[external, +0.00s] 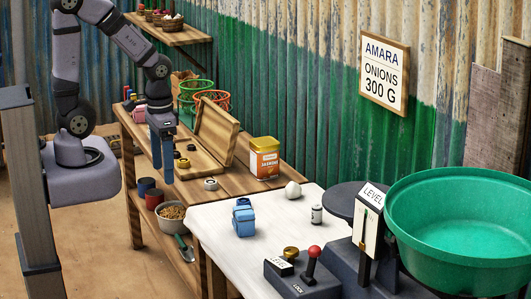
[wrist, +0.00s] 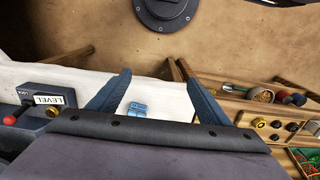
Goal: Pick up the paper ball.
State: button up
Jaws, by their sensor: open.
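The paper ball (external: 293,190) is a small white crumpled ball on the pale top of the scale table (external: 222,217), near its back edge. It does not show in the wrist view, where my gripper's body covers much of the lower picture. My gripper (external: 162,175) points down over the wooden bench, well to the left of the ball and higher up. Its two blue fingers are apart with nothing between them. They also show in the wrist view (wrist: 154,70), with the white tabletop seen below them.
A blue object (external: 243,218) and a small canister (external: 316,214) stand near the ball. The scale with a green basin (external: 455,245) and a red-knobbed lever (external: 313,256) are to the right.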

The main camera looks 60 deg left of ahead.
jog(key=shift+c, duration=0.5)
jog(key=c, duration=0.3)
jog(key=shift+c, duration=0.2)
